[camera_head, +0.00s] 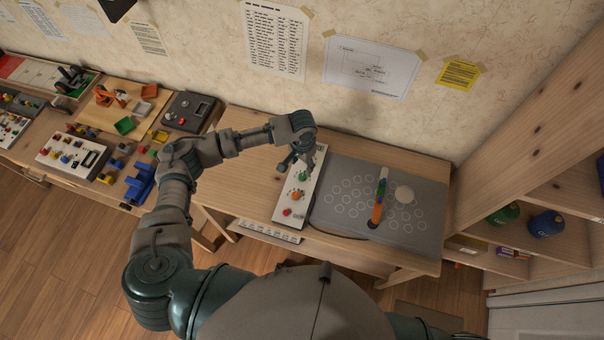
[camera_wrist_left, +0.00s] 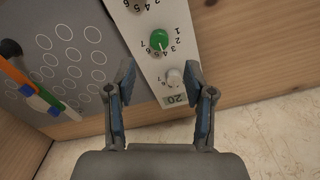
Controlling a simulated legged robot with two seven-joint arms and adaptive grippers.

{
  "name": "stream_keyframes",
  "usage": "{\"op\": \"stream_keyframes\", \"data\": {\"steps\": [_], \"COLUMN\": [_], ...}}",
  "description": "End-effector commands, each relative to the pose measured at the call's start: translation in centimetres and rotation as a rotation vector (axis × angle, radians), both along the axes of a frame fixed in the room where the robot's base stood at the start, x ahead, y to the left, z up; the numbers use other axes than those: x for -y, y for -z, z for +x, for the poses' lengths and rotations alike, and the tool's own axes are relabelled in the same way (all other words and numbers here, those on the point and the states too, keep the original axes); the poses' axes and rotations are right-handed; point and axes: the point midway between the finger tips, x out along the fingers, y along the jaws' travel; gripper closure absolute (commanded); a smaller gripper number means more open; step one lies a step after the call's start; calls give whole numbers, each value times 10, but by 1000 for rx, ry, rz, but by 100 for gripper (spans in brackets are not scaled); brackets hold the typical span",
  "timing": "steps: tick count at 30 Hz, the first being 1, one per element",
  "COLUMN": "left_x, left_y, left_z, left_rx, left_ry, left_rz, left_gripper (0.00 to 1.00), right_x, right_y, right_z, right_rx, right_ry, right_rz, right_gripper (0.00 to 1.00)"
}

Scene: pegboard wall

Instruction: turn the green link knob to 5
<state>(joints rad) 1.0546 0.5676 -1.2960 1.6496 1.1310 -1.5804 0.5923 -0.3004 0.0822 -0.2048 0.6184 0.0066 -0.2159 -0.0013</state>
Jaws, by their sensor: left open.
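The green knob (camera_wrist_left: 159,39) sits on a white panel (camera_wrist_left: 143,57) with printed digits around it. A pale mark shows on the knob, but I cannot tell for sure which digit it points to. In the head view the green knob (camera_head: 303,177) is in the middle part of the panel (camera_head: 288,209). My left gripper (camera_head: 291,163) is over the panel's far part, close to the green knob. In the left wrist view its two fingers (camera_wrist_left: 160,98) are apart and empty, with the green knob beyond their tips. My right gripper is out of view.
A white knob (camera_wrist_left: 174,76) is beside the green one, near a "20" label. Orange (camera_head: 296,195) and red (camera_head: 287,212) knobs are nearer me.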

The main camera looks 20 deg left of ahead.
Motion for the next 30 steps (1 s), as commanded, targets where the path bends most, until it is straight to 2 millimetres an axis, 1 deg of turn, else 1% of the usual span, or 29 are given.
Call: {"op": "stream_keyframes", "data": {"steps": [1, 3, 6, 9, 12, 15, 23, 24, 26, 27, 30], "left_x": [0, -1, -1, -1, -1, -1, -1, -1, 0, 0, -1], "left_y": [14, 29, 49, 64, 74, 79, 80, 80, 80, 80, 80], "left_z": [-1, -1, 0, 0, 0, 0, 0, 0, 0, 0, 0], "left_rx": [-4, -2, -1, -1, 0, 0, 0, 0, 0, 0, 0], "left_ry": [-1, -1, -1, 0, 1, 1, 1, 1, 1, 1, 1], "left_rz": [2, 0, 0, 0, -2, -1, -1, -1, -1, -1, -1], "left_gripper": [46, 46, 46, 46, 46, 46, 46, 51, 66, 76, 100], "right_x": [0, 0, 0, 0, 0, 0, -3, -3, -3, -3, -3], "right_y": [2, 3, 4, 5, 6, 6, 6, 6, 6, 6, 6], "right_z": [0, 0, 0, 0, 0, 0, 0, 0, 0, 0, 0], "right_rx": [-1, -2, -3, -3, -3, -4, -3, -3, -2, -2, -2], "right_ry": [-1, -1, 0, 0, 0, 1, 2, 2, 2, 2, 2], "right_rz": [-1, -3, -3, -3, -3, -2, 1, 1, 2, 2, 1], "right_gripper": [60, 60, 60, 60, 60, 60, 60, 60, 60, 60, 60]}}
